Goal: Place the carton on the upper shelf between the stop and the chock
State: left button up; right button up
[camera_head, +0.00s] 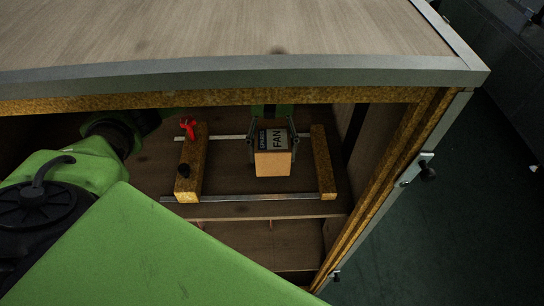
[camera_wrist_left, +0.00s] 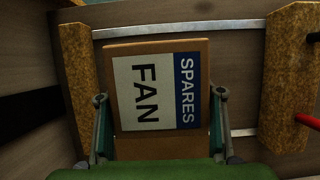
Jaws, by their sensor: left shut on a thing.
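The carton (camera_head: 272,163) is a brown box with a white and blue label reading SPARES and FAN. It also shows in the left wrist view (camera_wrist_left: 160,148). My left gripper (camera_head: 271,139) is shut on it, one finger at each side; both fingers show in the wrist view (camera_wrist_left: 160,122). The carton is between two wooden bars, apart from both in the head view. The left bar (camera_head: 189,170) carries a red handle and a black knob; the right bar (camera_head: 323,160) is plain. I cannot tell which is stop or chock, nor whether the carton touches the upper shelf (camera_head: 230,185).
Metal rails (camera_head: 250,198) run across the shelf under the bars. The cabinet's top (camera_head: 240,35) and its front edge overhang the opening. A side post (camera_head: 385,185) with latches bounds the right. A lower shelf (camera_head: 255,240) lies below.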

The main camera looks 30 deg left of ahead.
pick_arm(q)
notch_tip(320, 180, down, 2)
jog(key=shift+f, duration=0.55)
pick_arm(e)
jog(key=shift+a+r, duration=0.3)
jog(key=shift+a, duration=0.15)
jog(key=shift+s+r, duration=0.1)
pick_arm(q)
jog(key=o, duration=1.8)
jog(key=shift+f, duration=0.1)
jog(key=shift+c, duration=0.2)
pick_arm(e)
jog(key=shift+s+d, duration=0.1)
jog(key=shift+s, duration=0.05)
jog(key=shift+d, duration=0.15)
